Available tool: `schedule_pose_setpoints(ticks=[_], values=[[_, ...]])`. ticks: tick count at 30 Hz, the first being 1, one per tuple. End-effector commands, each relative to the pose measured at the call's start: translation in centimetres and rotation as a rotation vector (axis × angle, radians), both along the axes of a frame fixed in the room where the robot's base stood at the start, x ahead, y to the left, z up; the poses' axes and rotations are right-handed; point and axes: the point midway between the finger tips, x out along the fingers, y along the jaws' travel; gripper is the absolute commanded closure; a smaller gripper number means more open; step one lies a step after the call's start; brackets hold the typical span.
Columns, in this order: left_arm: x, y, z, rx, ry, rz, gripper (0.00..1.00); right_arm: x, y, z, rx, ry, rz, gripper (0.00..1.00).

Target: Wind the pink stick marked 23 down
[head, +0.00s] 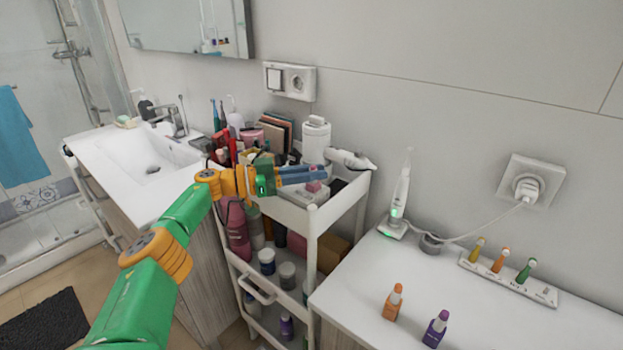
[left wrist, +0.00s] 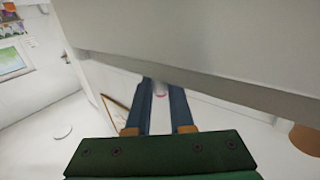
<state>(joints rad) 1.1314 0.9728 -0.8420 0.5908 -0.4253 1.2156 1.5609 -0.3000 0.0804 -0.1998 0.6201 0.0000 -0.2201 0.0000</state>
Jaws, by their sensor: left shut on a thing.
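My left gripper (head: 325,174) reaches in from the left over the top tray of the white cart (head: 316,212). Its blue fingers are close together over a white box. A small pink piece, seemingly the pink stick (head: 313,187), shows right at the underside of the fingertips. No number can be read on it. In the left wrist view the gripper (left wrist: 160,88) is shut on a small pale piece with a reddish spot, mostly hidden between the fingers. My right gripper is not in view.
A white canister (head: 316,138) and a white hairdryer-like device (head: 350,159) stand close behind the fingers. Brushes and bottles crowd the tray's left.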

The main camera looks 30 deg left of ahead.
Motion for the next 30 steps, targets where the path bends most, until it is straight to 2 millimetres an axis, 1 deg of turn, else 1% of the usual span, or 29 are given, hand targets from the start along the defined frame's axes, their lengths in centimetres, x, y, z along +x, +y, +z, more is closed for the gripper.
schedule_pose_setpoints(ticks=[11,12,14,15,16,25,26,30], values=[[0.0,-0.1,-0.1,0.001,0.003,-0.006,1.00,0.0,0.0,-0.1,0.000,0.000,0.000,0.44],[0.0,-0.1,-0.1,0.001,0.003,-0.005,0.77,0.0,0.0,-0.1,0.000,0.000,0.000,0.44],[0.0,-0.1,-0.1,0.001,0.003,-0.005,0.61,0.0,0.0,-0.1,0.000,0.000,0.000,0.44],[0.0,-0.1,-0.1,0.001,0.003,-0.005,0.50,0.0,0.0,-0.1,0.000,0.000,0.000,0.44],[0.0,-0.1,-0.1,0.002,0.002,-0.005,0.48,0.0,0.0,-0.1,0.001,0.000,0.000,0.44],[-0.2,0.2,-0.1,0.001,0.001,-0.003,0.48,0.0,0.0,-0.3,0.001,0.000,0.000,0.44],[-0.5,0.5,-0.2,0.001,0.001,-0.003,0.48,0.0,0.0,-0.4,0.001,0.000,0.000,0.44],[-2.7,2.6,-0.5,0.003,0.002,0.000,0.48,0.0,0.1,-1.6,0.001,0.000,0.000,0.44]])
